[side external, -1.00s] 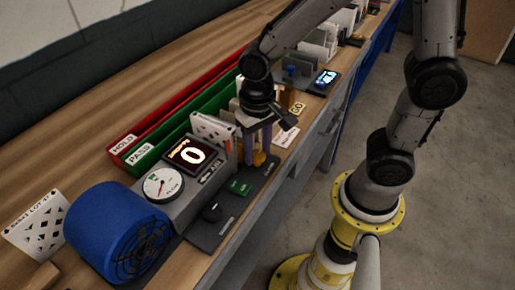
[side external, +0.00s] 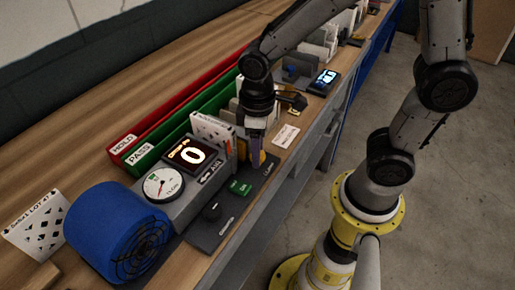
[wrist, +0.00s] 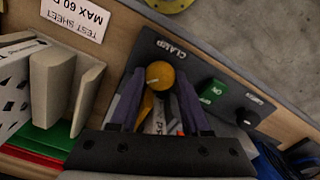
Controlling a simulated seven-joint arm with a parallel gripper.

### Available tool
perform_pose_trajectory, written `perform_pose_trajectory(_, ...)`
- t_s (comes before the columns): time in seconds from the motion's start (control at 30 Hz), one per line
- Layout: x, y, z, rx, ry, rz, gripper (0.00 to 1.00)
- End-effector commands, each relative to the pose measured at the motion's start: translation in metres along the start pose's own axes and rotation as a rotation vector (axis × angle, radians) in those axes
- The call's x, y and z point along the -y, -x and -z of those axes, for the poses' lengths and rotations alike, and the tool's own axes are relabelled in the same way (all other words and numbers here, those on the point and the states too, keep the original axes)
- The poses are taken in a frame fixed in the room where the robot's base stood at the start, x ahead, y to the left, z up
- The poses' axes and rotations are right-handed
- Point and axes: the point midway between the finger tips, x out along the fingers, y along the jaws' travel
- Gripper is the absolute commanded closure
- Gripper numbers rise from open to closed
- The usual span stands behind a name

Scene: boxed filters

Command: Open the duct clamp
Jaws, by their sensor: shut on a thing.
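The duct clamp's lever has a round yellow knob (wrist: 160,75) on a dark panel (wrist: 200,75) marked CLAMP. A yellow shaft runs from the knob down between my fingers in the wrist view. My gripper (wrist: 159,82) has one purple-grey finger on each side of the lever and is shut on it. In the side view my gripper (side external: 257,150) points down at the panel's far end, and the knob is mostly hidden behind a finger. The lever's lower end and pivot are hidden.
A gauge box (side external: 165,184) with a display reading 0 and a blue round fan duct (side external: 117,232) stand nearer the camera. A green ON switch (wrist: 211,91) and a black knob (wrist: 246,118) share the panel. Red HOLD and green PASS bins (side external: 150,158) lie behind.

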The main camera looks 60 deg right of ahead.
Motion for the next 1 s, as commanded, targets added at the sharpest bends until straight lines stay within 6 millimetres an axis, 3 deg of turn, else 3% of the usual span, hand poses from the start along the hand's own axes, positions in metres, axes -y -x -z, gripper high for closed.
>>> perform_pose_trajectory(0.6,0.0,0.0013,0.0006,-0.002,0.553,-0.001,1.0)
perform_pose_trajectory(1.0,0.0,0.0016,0.0007,-0.003,0.748,-0.002,1.0)
